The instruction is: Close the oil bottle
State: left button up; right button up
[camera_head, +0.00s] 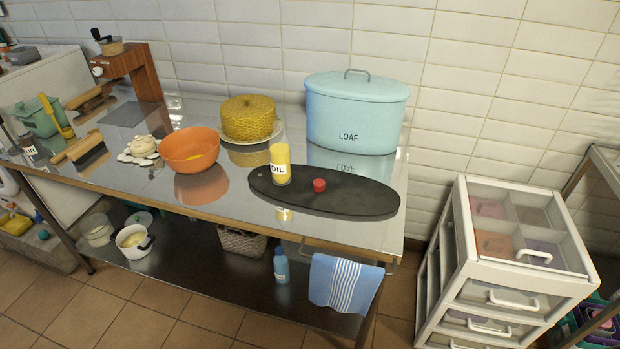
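The oil bottle (280,165) is a yellow cylinder with a white label reading "OIL". It stands upright on a dark oval board (350,197) on the metal table. A small red cap (319,185) lies on the same board, just right of the bottle and apart from it. No cap shows on the bottle's top. Neither of my grippers is in the view.
An orange bowl (190,150) stands left of the board, and a yellow woven dome (248,118) behind it. A light-blue LOAF bin (355,112) stands behind the board. A striped towel (344,284) hangs at the table's front edge. A white drawer unit (500,270) stands at right.

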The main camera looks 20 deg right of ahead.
aim_at(278, 143)
jog(key=l+u, duration=0.2)
jog(key=u, duration=0.2)
jog(key=l+u, duration=0.2)
jog(key=u, duration=0.2)
jog(key=l+u, duration=0.2)
jog(key=u, duration=0.2)
jog(key=k+l+u, duration=0.15)
jog(key=l, duration=0.35)
jog(key=k+l+u, duration=0.1)
jog(key=k+l, duration=0.2)
jog(key=l, duration=0.2)
jog(key=k+l+u, duration=0.15)
jog(key=l, duration=0.3)
jog(key=k+l+u, duration=0.1)
jog(key=k+l, duration=0.25)
